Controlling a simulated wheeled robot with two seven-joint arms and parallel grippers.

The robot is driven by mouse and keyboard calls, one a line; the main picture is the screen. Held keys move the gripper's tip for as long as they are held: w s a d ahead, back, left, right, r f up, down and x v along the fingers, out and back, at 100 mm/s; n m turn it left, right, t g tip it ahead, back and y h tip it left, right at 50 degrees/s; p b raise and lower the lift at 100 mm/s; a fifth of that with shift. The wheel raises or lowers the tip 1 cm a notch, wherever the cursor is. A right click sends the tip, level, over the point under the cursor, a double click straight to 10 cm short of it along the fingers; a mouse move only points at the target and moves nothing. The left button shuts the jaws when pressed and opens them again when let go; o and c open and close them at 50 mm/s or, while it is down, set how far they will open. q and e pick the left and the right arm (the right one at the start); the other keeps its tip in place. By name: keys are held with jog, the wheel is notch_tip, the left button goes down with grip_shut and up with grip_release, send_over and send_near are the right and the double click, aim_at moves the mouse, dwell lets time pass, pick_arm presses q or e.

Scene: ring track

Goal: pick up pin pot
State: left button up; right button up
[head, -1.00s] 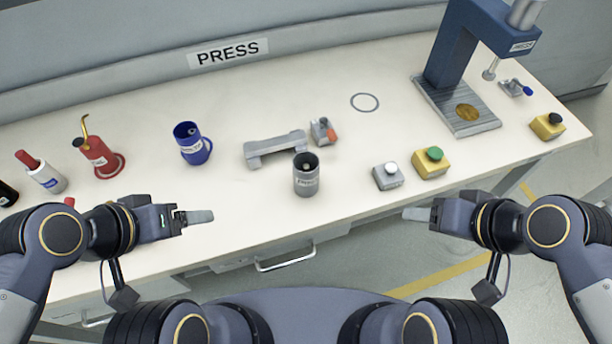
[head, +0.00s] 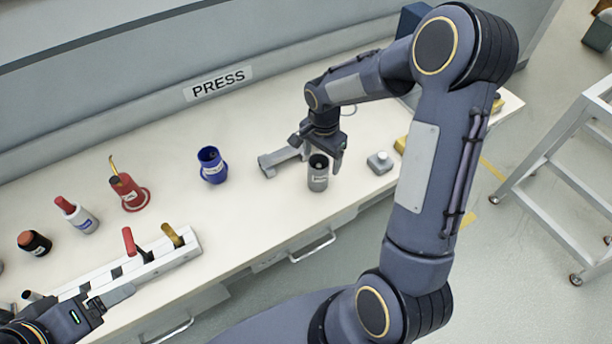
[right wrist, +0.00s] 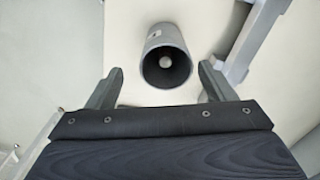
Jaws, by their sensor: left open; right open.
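The pin pot (head: 318,180) is a grey, labelled, open-topped cylinder standing upright near the table's front edge. It also shows in the right wrist view (right wrist: 154,44), its dark mouth facing the camera and a small pale round spot inside. My right gripper (head: 322,152) is at the pot's top in the head view, fingers pointing down. In the right wrist view its two fingers are apart, one on each side of the pot's mouth, with gaps visible. My left gripper (head: 112,295) is open and empty at the lower left, away from the pot.
A grey cradle-like block (head: 280,161) lies close behind the pot, left of my right gripper. A grey button box (head: 380,163) stands to its right. A blue mug (head: 212,165), red oil can (head: 130,193) and bottles stand left. A lever rack (head: 185,250) is at the front edge.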

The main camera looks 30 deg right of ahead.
aim_at(319, 165)
jog(key=f, duration=0.2)
jog(key=f+p, duration=0.1)
jog(key=f, duration=0.1)
jog(key=f+p, duration=0.1)
jog(key=f, duration=0.2)
jog(key=shift+w+a+f, duration=0.1)
jog(key=shift+w+a, duration=0.1)
jog(key=shift+w, duration=0.15)
jog(key=shift+c, duration=0.4)
jog(key=c, duration=0.9)
jog(key=shift+c, duration=0.4)
